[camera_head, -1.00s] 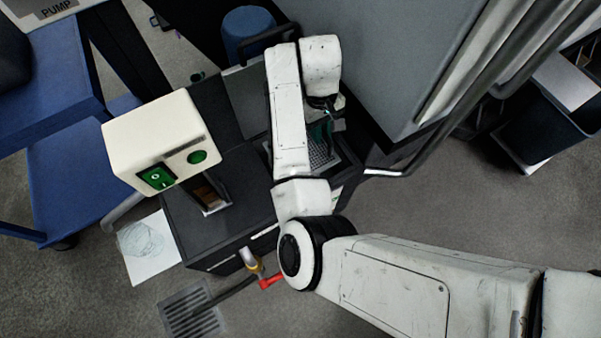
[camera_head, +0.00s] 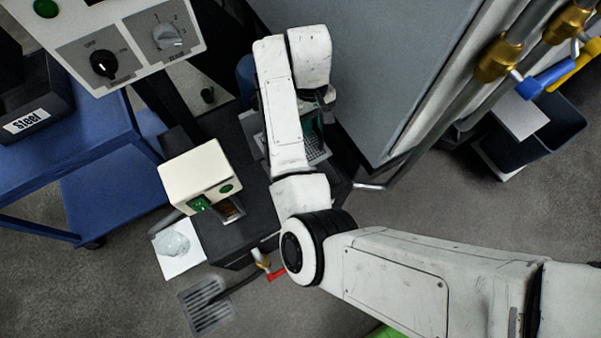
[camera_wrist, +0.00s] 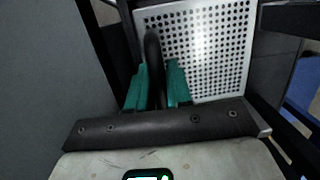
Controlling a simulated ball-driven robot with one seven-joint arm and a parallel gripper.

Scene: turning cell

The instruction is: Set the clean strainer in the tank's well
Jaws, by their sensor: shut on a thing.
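The strainer (camera_wrist: 215,50) is a bright perforated metal sheet with a pale rim and a dark curved handle (camera_wrist: 153,45). My gripper (camera_wrist: 156,68) has teal fingers, shut on that handle in the wrist view. In the head view the strainer (camera_head: 319,152) shows partly behind my arm, over the dark tank (camera_head: 262,200). My gripper (camera_head: 315,128) is mostly hidden there by my wrist. The well is hidden, so I cannot tell whether the strainer touches or sits in it.
A cream box (camera_head: 200,175) with green controls stands on the tank's left side. A large grey cabinet (camera_head: 370,70) is close on the right. A blue cart (camera_head: 110,190) stands left. A floor drain (camera_head: 206,305), a red-handled valve (camera_head: 277,274) and a white sheet (camera_head: 180,262) are in front.

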